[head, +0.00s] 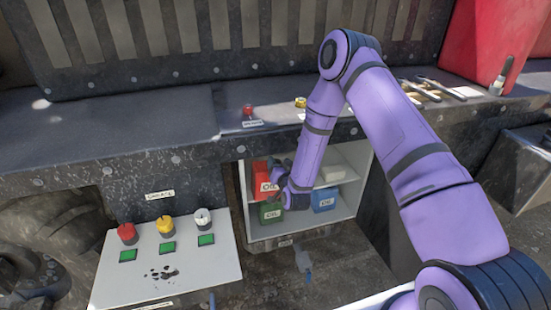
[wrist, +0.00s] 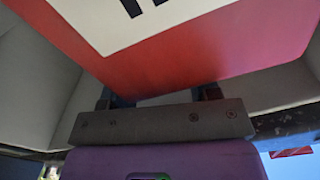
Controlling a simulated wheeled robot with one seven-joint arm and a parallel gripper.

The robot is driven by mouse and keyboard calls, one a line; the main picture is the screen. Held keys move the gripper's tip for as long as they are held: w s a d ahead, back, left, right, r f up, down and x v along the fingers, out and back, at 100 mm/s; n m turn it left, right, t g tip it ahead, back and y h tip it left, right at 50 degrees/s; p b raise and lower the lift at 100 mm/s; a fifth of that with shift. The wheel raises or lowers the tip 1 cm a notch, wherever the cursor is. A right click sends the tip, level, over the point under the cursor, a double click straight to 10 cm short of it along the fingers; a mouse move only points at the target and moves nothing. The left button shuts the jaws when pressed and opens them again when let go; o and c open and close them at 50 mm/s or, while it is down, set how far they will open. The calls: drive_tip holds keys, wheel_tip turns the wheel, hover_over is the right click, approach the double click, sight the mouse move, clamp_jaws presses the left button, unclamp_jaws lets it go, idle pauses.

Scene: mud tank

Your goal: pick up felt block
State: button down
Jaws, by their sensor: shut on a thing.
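A pale block (head: 333,172) rests on the upper right part of the white shelf unit; I cannot tell whether it is the felt block. My gripper (head: 276,192) is inside the left side of the unit, at the red box marked OIL (head: 261,178). In the wrist view, the red box (wrist: 190,55) is very close and hides the fingertips. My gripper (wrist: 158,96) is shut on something. A narrow pale strip (wrist: 172,98) shows between its fingers, but the rest is hidden, so what it holds is unclear.
A green OIL box (head: 270,212) and a blue OIL box (head: 325,199) stand low in the white shelf unit (head: 300,228). Its walls and the overhanging counter (head: 110,128) close in on my gripper. A control panel (head: 190,268) with knobs is at left.

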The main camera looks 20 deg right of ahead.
drive_tip(key=s, duration=1.2)
drive_tip(key=w+d, duration=0.1)
drive_tip(key=d, duration=0.6)
drive_tip(key=shift+w+d, duration=0.35)
drive_tip(key=shift+w, duration=0.05)
drive_tip(key=shift+s, duration=0.1)
